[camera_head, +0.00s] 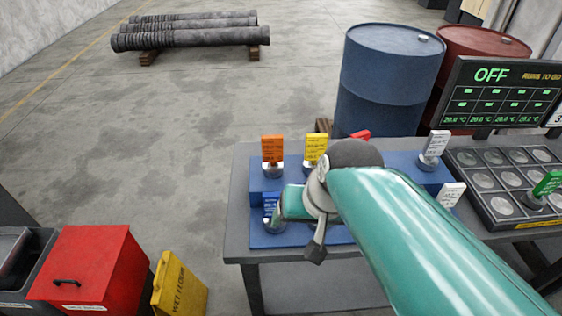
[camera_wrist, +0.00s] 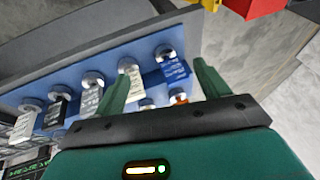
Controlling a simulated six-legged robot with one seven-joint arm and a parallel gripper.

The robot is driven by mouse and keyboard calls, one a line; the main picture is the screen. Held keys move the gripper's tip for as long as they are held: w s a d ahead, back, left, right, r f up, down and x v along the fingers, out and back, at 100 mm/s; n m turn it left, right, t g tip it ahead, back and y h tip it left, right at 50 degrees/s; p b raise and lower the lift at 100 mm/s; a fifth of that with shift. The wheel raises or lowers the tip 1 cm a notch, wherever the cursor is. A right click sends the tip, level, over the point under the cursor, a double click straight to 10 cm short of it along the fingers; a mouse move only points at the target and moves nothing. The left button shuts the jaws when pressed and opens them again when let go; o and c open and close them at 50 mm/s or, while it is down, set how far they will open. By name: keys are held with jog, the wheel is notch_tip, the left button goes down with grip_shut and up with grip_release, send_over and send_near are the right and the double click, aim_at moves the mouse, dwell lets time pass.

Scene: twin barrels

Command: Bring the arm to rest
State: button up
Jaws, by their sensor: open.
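My arm reaches over the table in the head view, and my gripper's two fingers show in the wrist view (camera_wrist: 160,70). The fingers are apart with nothing held between them. Beyond them is the blue stepped rack (camera_wrist: 60,80) with tagged metal pieces. A piece with a blue tag (camera_wrist: 176,71) shows between the fingers, and a white-tagged one (camera_wrist: 131,78) is close to the left finger in the picture. I cannot tell how far the fingers are from the pieces. In the head view, part of the rack (camera_head: 262,240) is hidden by my arm.
The grey table (camera_head: 240,215) holds the rack and a tray of round wells (camera_head: 482,180) with a green-tagged piece (camera_head: 545,187). A screen (camera_head: 490,100) reads OFF. Barrels, blue (camera_head: 385,75) and red (camera_head: 480,50), stand behind. A red bin (camera_head: 95,265) and yellow sign (camera_head: 178,290) stand left; floor between is clear.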

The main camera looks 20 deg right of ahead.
jog(key=r+n, duration=0.1)
jog(key=r+n+t+h, duration=0.1)
jog(key=n, duration=0.1)
jog(key=shift+s+d+r, duration=0.15)
jog(key=shift+d+r, duration=0.05)
jog(key=shift+r, duration=0.15)
dwell(0.9)
